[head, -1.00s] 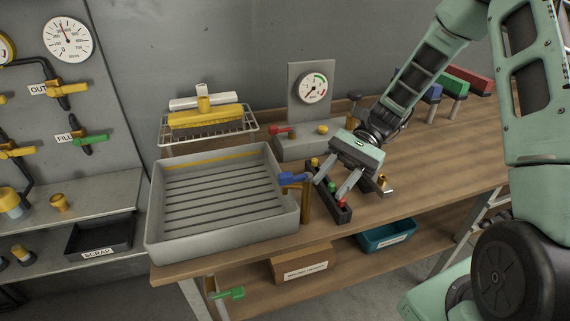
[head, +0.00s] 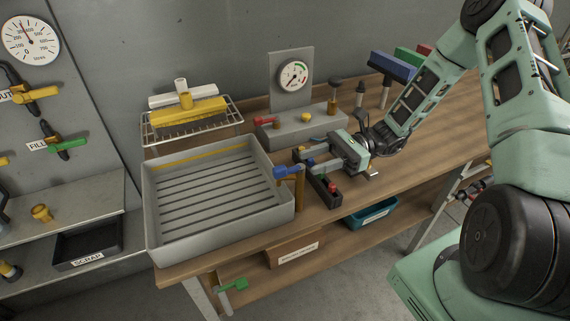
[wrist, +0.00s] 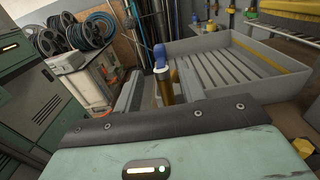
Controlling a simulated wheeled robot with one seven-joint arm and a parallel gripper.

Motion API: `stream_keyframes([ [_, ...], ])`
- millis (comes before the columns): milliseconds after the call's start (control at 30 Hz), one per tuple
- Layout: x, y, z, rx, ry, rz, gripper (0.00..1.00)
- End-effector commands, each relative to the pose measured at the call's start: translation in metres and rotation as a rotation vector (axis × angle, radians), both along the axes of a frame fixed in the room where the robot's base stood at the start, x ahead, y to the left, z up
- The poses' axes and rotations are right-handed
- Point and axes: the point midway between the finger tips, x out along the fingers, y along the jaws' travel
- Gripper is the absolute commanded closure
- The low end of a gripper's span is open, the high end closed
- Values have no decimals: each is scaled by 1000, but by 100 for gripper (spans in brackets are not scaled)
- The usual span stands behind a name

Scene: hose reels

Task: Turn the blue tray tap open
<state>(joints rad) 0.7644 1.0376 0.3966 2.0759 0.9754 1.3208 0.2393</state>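The blue tap (head: 287,171) sits on a brass post at the right edge of the grey ribbed tray (head: 150,222). Its handle points left, over the tray rim. My gripper (head: 300,164) lies level just right of the tap, its two fingers pointing at it. The fingers are apart with nothing held. In the wrist view the blue tap (wrist: 160,56) and its brass post (wrist: 165,88) show ahead, between the two grey fingers. I cannot tell whether the fingertips reach around the handle.
A dark holder (head: 322,190) with small coloured pieces stands under my gripper. A gauge stand (head: 290,132) with a red-handled tap (head: 266,121) is behind. A wire rack (head: 150,135) with a yellow brush (head: 190,112) stands behind the tray. A green tap (head: 232,284) hangs below the bench.

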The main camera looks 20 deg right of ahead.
Motion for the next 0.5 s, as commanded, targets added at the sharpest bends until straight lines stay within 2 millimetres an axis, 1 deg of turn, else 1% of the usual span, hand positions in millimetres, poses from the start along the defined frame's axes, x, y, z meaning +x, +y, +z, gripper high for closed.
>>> stream_keyframes([
  [33,0,12,3,2,2,3,60],
  [200,0,45,2,1,2,3,60],
  [333,0,64,2,1,1,3,60],
  [500,0,77,0,-1,1,1,60],
])
